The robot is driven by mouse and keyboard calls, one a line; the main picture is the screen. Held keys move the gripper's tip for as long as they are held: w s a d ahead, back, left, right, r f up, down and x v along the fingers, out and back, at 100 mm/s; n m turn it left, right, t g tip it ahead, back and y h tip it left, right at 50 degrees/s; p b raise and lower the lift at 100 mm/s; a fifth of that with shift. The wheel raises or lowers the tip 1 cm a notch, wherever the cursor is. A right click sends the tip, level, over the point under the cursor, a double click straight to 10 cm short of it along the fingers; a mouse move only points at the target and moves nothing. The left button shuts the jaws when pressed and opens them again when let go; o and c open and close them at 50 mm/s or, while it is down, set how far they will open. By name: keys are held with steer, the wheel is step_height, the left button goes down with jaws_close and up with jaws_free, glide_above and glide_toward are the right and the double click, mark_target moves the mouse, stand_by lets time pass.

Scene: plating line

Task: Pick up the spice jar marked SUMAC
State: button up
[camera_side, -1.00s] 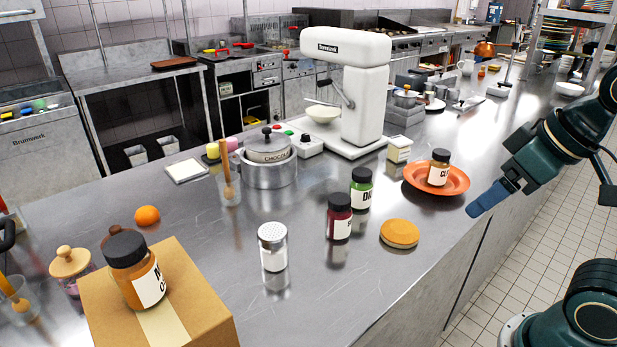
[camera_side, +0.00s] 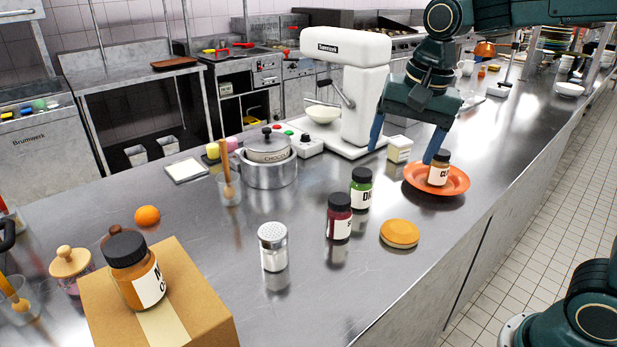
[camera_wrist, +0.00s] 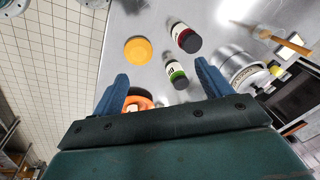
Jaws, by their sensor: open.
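A dark red jar (camera_side: 339,217) with a black lid and a white label stands upright on the steel counter. Its label shows what looks like an S; the rest is turned away, so I cannot read SUMAC in full. In the wrist view the red jar (camera_wrist: 186,40) shows beyond the fingers. My gripper (camera_side: 401,156) is open and empty over the counter, behind and to the right of the red jar, near the orange plate. In the wrist view my gripper's fingers (camera_wrist: 161,72) are spread apart.
A green jar (camera_side: 361,190) stands close behind the red one. A round orange-topped item (camera_side: 400,233) lies to the right. An orange plate (camera_side: 458,188) holds another jar (camera_side: 438,169). A shaker (camera_side: 273,247) and a cardboard box (camera_side: 185,300) with an amber jar (camera_side: 133,272) stand nearer.

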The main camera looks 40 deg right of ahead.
mark_target(339, 212)
steer(key=w+f+m, duration=0.2)
steer(key=w, duration=0.2)
steer(key=w+a+f+m+g, duration=0.1)
steer(key=w+f+m, duration=0.1)
steer(key=w+m, duration=0.1)
steer(key=w+a+f+m+g, duration=0.1)
steer(key=w+f+m, duration=0.1)
steer(key=w, duration=0.2)
steer(key=shift+w+f+m, duration=0.3)
steer(key=shift+f, duration=0.1)
steer(key=shift+f, duration=4.2)
steer(key=shift+f, duration=2.6)
steer(key=c, duration=1.2)
